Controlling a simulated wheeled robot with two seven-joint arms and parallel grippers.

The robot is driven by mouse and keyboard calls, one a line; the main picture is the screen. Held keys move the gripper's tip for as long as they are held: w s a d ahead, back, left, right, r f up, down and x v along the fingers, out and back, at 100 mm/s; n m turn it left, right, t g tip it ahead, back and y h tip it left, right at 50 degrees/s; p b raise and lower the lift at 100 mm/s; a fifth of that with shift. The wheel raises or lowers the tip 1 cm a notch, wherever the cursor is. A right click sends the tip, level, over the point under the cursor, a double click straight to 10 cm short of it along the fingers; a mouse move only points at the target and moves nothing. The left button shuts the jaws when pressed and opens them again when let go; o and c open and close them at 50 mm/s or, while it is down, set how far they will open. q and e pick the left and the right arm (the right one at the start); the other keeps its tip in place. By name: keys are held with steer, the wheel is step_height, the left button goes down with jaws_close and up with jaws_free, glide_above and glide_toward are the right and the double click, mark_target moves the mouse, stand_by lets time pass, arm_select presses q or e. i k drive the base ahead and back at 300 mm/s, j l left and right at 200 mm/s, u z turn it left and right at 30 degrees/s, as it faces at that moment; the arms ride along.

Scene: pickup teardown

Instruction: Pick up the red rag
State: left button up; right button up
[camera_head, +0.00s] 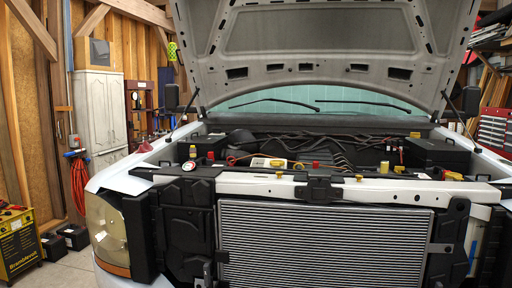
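I cannot make out a red rag for sure in the head view. A red hanging bundle (80,185) is at the left by the wooden wall, below a blue fitting; it looks more like a coiled hose than cloth. A small red item (145,147) shows behind the truck's left front corner, too small to identify. A small red piece (316,165) sits on the engine bay's front edge and looks like a cap. Neither of my grippers is in view.
The truck's front fills the middle, with its hood (320,40) raised and the radiator (325,245) exposed. A yellow-black machine (18,245) and black boxes (74,236) stand on the left floor. A white cabinet (100,110) is behind. A red tool chest (494,132) is at right.

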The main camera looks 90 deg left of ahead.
mark_target(146, 147)
steer(key=u, duration=3.6)
